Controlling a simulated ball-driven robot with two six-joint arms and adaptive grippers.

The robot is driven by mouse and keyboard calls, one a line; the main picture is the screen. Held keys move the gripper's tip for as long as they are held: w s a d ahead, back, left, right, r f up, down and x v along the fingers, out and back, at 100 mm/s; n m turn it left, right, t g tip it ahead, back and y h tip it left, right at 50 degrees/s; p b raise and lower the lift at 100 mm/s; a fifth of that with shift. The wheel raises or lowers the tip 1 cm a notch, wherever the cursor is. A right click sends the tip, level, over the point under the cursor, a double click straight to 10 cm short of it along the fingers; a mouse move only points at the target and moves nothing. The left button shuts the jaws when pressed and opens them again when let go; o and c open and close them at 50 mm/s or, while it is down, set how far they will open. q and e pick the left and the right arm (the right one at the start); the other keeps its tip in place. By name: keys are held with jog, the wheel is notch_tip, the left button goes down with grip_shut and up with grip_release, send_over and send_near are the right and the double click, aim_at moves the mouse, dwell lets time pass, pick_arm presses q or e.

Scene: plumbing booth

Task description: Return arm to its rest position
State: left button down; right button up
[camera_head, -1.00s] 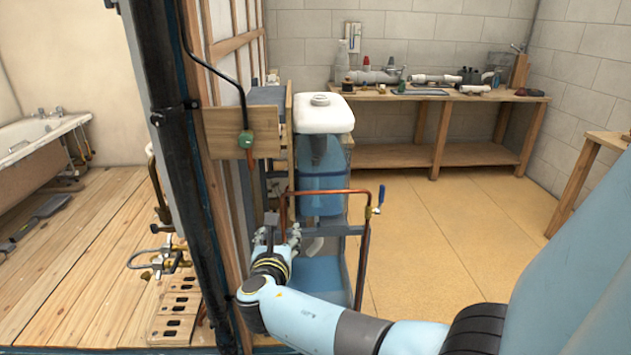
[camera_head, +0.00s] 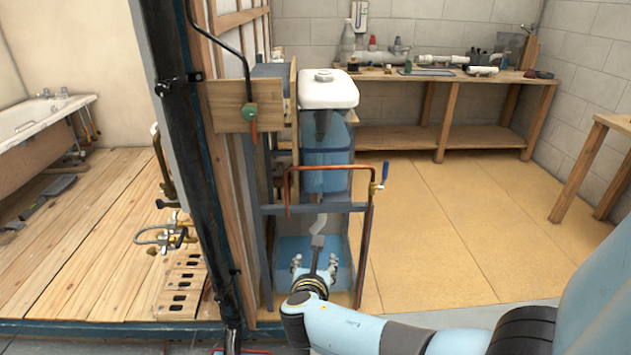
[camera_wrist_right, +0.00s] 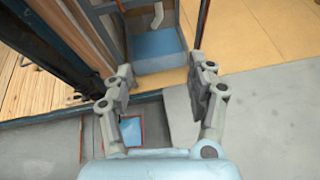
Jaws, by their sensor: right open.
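My right arm comes in from the lower right in the head view. Its gripper (camera_head: 314,264) is in front of the blue tray (camera_head: 290,245) at the foot of the cistern stand. In the right wrist view the right gripper (camera_wrist_right: 162,88) is open, with its two fingers apart and nothing between them. The blue tray (camera_wrist_right: 158,50) lies beyond the fingertips there. My left gripper is not in view.
A white-topped blue cistern (camera_head: 328,90) stands above the tray, with a copper pipe (camera_head: 340,167) and blue-handled valve (camera_head: 378,186) in front. A dark post (camera_head: 190,150) rises on the left. A workbench (camera_head: 450,82) stands behind. Open floor (camera_head: 450,230) lies right.

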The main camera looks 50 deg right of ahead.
dwell(0.4)
jog(key=s+a+f+m+g+y+b, duration=0.3)
jog(key=s+f+m+g+y+b, duration=0.25)
jog(key=s+f, duration=1.9)
jog(key=s+a+f+m+y, duration=0.2)
jog(key=s+a+f+m, duration=0.1)
jog(key=s+m, duration=0.5)
jog(key=s+a+f+m+g+y, duration=0.1)
jog(key=s+a+f+m+y, duration=0.1)
jog(key=s+m, duration=0.5)
jog(key=a+f+m, duration=0.1)
jog(key=a+m, duration=0.1)
jog(key=m, duration=0.1)
jog(key=shift+s+a+b, duration=0.3)
jog(key=shift+s+b, duration=0.05)
jog(key=shift+s, duration=0.05)
jog(key=shift+m+g, duration=0.25)
